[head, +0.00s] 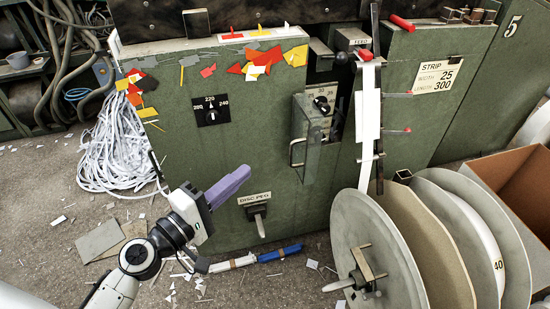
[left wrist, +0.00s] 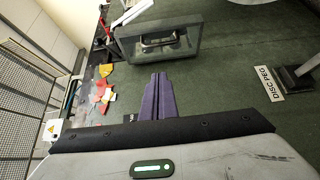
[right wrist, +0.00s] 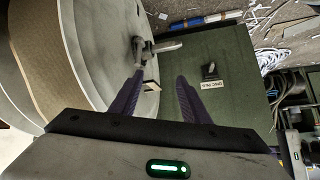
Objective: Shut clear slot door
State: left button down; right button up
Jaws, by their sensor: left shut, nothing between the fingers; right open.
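The clear slot door (head: 313,157) stands swung out from the front of the green machine, around the slot with a small dial. Its metal handle (head: 296,152) is on its left edge. The door also shows in the left wrist view (left wrist: 185,45), beyond the fingertips. My left gripper (head: 246,172) is shut and empty, below and left of the door, apart from it. Its purple fingers show together in the left wrist view (left wrist: 159,77). My right gripper (right wrist: 160,82) is open and empty near a grey disc; the head view does not show it.
Large discs (head: 355,250) stand at the front right, beside a cardboard box (head: 525,190). A disc peg lever (head: 259,222) sticks out low on the machine. A white strip (head: 368,110) hangs right of the door. Paper scraps litter the floor.

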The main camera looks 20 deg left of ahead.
pick_arm(q)
jog(key=w+d+p, duration=0.2)
jog(key=w+d, duration=0.3)
jog(key=w, duration=0.2)
jog(key=shift+w+d, duration=0.15)
jog(key=shift+d, duration=0.25)
jog(key=shift+d, duration=0.15)
jog(key=shift+d, duration=0.3)
